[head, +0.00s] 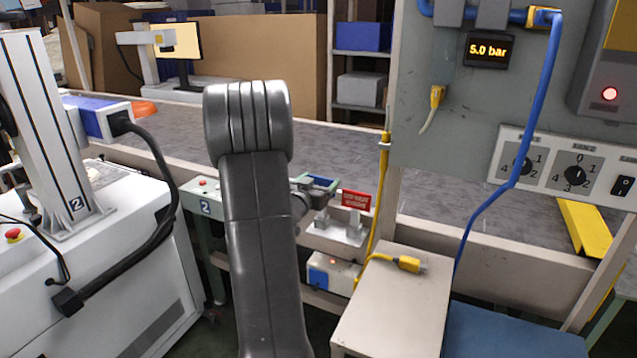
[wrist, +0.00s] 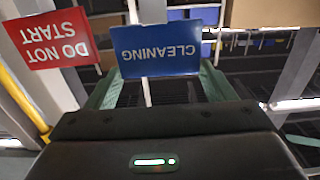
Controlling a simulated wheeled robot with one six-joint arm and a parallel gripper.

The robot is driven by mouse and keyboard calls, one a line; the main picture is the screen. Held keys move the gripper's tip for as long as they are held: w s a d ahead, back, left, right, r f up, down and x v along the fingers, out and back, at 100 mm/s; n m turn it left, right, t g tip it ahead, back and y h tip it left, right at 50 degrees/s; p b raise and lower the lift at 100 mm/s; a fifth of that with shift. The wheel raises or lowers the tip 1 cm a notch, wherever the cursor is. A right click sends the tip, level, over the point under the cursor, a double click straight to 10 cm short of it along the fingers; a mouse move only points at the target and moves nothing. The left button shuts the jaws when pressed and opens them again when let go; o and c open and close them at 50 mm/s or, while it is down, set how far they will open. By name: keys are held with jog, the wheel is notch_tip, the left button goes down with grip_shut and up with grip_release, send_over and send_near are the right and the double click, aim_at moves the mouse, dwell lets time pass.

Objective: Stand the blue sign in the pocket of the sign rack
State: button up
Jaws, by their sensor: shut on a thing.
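The blue sign (wrist: 158,50) reads CLEANING and appears upside down in the wrist view, with a pale stem below its plate. My gripper (wrist: 160,84) is shut on it, with a green finger to each side. In the head view the blue sign (head: 320,182) shows small beside my arm, seen at a steep angle. The sign rack (head: 338,233) is a pale metal block on the ledge below. A red DO NOT START sign (head: 356,200) stands at it, right of the blue sign; it also shows in the wrist view (wrist: 55,40). The rack's pocket is not clearly visible.
A yellow post (head: 383,165) and grey control panel (head: 480,100) stand right of the rack. A pale cabinet (head: 395,300) with a yellow plug is in front. A white machine (head: 90,260) stands at left. The conveyor (head: 440,205) runs behind.

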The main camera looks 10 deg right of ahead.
jog(key=shift+f+b, duration=0.75)
jog(key=shift+f, duration=0.25)
jog(key=o, duration=1.3)
jog(key=v, duration=1.4)
jog(key=shift+w+d, duration=0.1)
jog(key=shift+w, duration=0.05)
jog(key=x, duration=1.1)
jog(key=shift+w+d, duration=0.2)
jog(key=shift+w, duration=0.15)
jog(key=shift+s, duration=0.1)
